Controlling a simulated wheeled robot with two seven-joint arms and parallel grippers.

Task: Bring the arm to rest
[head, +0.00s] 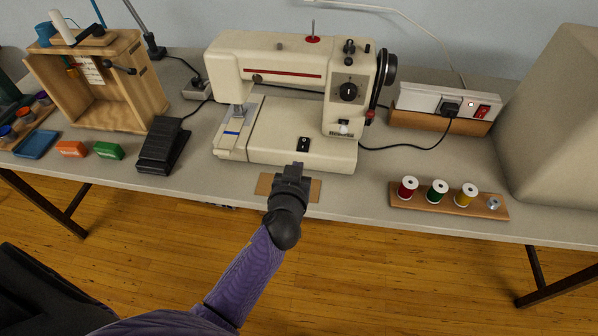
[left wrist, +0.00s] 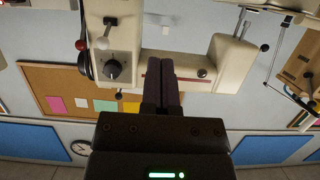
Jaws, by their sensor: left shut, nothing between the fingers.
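My left arm comes in from the lower left of the head view. My left gripper (head: 297,168) is in front of the cream sewing machine (head: 235,62), over the front edge of the table. Its dark fingers are together and hold nothing; in the left wrist view the gripper (left wrist: 160,72) also shows with its fingers closed. The sewing machine (left wrist: 125,40) appears upside down there, behind the fingers. I cannot tell whether the fingertips touch the machine. My right gripper is not in view.
The grey table (head: 375,188) carries a black foot pedal (head: 163,146), a wooden box (head: 140,85), a rack of thread spools (head: 450,203) and a power strip (head: 430,104). A beige cover (head: 555,120) stands at the right. A flat brown piece (head: 264,185) lies beneath my gripper.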

